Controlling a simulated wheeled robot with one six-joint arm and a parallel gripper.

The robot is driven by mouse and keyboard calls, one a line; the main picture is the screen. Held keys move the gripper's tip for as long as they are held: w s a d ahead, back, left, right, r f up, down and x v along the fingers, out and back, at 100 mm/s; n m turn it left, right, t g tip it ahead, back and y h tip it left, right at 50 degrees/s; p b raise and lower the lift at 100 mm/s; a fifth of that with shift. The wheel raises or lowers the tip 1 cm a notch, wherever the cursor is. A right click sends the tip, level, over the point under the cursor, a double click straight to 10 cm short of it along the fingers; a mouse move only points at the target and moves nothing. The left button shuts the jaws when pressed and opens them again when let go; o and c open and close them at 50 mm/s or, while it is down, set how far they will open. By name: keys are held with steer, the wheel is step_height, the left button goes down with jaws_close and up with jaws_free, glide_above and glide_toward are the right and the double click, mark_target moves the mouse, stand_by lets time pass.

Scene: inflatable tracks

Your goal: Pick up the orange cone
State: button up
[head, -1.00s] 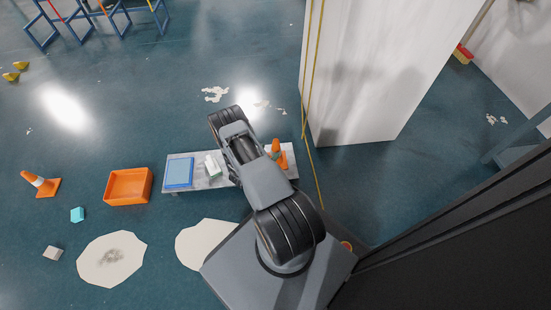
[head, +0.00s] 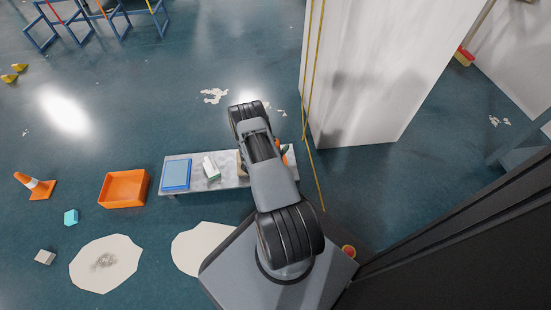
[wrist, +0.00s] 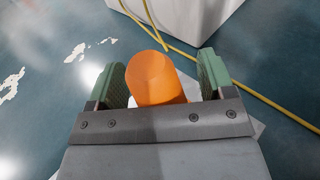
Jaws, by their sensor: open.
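In the wrist view an orange object (wrist: 155,80), which looks like the orange cone, stands between the two green fingers of my gripper (wrist: 162,75). In the head view my arm covers most of the cone on the grey bench (head: 230,181); only bits of orange show beside the arm. A second orange cone (head: 40,187) with a white band stands on the floor at far left.
An orange bin (head: 124,188), a cyan block (head: 71,217) and a grey block (head: 45,257) are on the floor at left. A white wall block (head: 355,80) rises behind the bench.

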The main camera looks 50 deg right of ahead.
steer(key=shift+c, duration=0.2)
steer(key=c, duration=1.2)
steer(key=shift+c, duration=0.5)
steer(key=shift+r, duration=0.1)
